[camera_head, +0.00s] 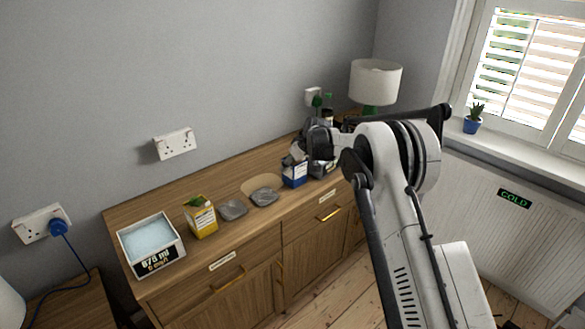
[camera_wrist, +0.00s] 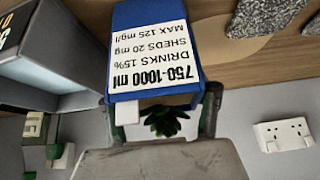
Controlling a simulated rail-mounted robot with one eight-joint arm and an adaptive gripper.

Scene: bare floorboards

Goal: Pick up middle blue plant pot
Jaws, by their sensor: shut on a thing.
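The blue plant pot (camera_head: 294,173) with a white label stands out near the middle of the sideboard top. It also shows large in the wrist view (camera_wrist: 153,50), upside down, with the label reading "750-1000 ml". A green succulent (camera_wrist: 165,122) sits at its mouth. My gripper (camera_head: 304,150) reaches it from the right; in the wrist view my gripper (camera_wrist: 163,102) has a finger on each side of the pot, shut on it. Whether the pot's base touches the wood cannot be told.
On the sideboard (camera_head: 140,205) are a water tray (camera_head: 150,246), a yellow plant pot (camera_head: 201,219), grey stone pieces (camera_head: 233,209) and a pale round board (camera_head: 262,183). A lamp (camera_head: 375,82) stands behind my arm. Another blue pot (camera_head: 471,126) sits on the windowsill.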

